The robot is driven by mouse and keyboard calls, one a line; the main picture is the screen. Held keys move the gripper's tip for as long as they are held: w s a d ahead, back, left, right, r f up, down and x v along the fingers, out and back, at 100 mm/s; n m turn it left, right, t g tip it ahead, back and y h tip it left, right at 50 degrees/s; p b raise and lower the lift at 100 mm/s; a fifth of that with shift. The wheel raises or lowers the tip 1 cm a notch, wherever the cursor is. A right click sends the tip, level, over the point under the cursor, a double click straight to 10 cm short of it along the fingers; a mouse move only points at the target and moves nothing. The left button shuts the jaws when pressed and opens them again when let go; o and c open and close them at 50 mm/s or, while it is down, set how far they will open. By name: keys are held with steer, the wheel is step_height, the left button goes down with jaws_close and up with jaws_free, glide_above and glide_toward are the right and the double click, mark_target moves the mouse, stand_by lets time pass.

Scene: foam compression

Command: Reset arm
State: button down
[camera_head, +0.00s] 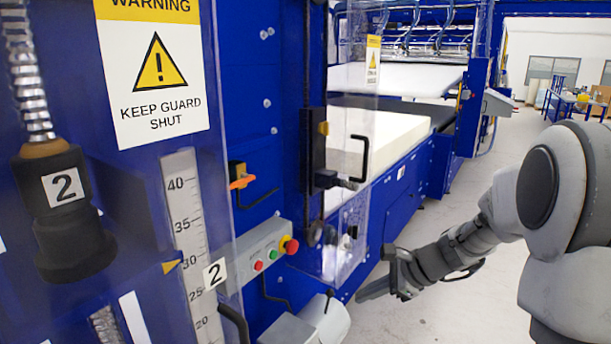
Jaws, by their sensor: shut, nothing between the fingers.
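My arm reaches in from the right side of the head view. My gripper (376,291) is at its far end, low and right of the blue machine, over the pale floor. The fingers point left and are shut with nothing between them. The gripper appears apart from the machine, the control box and the guard.
The blue machine (255,60) fills the left, with a warning sign (158,115), a scale (190,235) and a control box (262,250) with buttons. A clear guard (350,215) with a black handle (360,160) stands mid-view. White foam (385,135) lies behind. Floor (440,310) is open below my arm.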

steer(key=s+r+n+h+p, duration=0.1)
steer(key=s+r+n+h, duration=0.1)
steer(key=s+r+n, duration=0.3)
steer(key=s+r+n+h+p, duration=0.1)
steer(key=s+r+n+h, duration=0.2)
steer(key=s, duration=0.8)
steer(key=s+r+n+t+h+p, duration=0.1)
steer(key=s+r+n+h+p, duration=0.1)
steer(key=s+r+n, duration=0.6)
steer(key=shift+s+d+n, duration=0.35)
steer(key=shift+s+n, duration=0.2)
steer(key=shift+n, duration=1.05)
